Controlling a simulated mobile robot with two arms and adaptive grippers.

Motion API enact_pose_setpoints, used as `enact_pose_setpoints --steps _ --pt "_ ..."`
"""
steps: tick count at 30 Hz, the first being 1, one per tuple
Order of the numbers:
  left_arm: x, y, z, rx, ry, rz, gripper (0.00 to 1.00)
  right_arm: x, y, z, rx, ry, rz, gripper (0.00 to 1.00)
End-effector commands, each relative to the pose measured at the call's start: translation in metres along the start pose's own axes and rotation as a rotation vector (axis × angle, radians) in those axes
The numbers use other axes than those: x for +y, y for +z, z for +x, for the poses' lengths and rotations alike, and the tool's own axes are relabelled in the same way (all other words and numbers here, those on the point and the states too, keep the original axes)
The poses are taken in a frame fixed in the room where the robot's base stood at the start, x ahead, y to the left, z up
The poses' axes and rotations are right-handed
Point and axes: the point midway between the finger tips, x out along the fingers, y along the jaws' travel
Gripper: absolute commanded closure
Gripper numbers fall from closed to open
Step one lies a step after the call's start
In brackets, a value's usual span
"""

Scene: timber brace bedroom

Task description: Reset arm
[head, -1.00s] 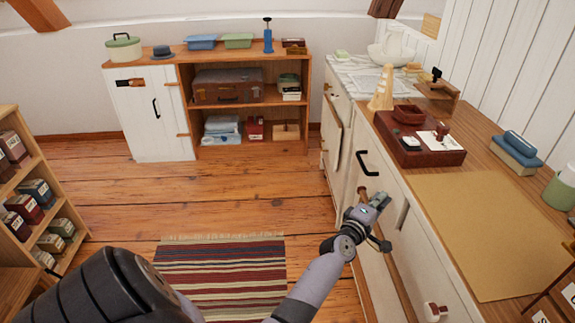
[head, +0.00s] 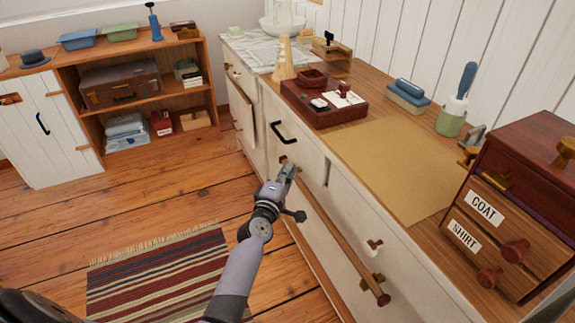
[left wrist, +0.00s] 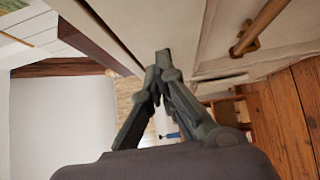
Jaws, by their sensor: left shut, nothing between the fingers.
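My left gripper (head: 288,172) is in front of the white cabinet (head: 336,222), near its wooden rail (head: 335,245) and below the black handle (head: 284,131). Its fingers are shut and hold nothing. In the left wrist view the fingertips of the left gripper (left wrist: 163,60) meet close to the pale cabinet face (left wrist: 180,25). I cannot tell whether they touch it. The wooden rail also shows in the left wrist view (left wrist: 262,25). My right gripper is not in view.
The countertop holds a dark red box (head: 325,103), a tan mat (head: 395,168), a blue-topped block (head: 408,95) and a drawer box labelled COAT and SHIRT (head: 510,215). A striped rug (head: 160,275) lies on the open wooden floor. A shelf unit (head: 160,90) stands at the back left.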

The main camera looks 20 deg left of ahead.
Motion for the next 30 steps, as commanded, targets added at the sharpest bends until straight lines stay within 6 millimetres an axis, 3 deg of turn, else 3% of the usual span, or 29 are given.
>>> enact_pose_setpoints --steps 12,22,26,30 --pt "-0.001 0.000 -0.066 0.000 -0.002 0.000 1.00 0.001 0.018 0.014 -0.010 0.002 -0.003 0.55" --pt "-0.005 0.002 -0.076 -0.005 -0.016 0.014 1.00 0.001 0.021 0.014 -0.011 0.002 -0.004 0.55" --pt "-0.044 0.014 -0.085 -0.045 -0.121 0.126 1.00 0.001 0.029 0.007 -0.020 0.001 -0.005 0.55" --pt "-0.128 0.038 -0.122 -0.162 -0.329 0.367 1.00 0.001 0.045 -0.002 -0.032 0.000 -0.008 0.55"
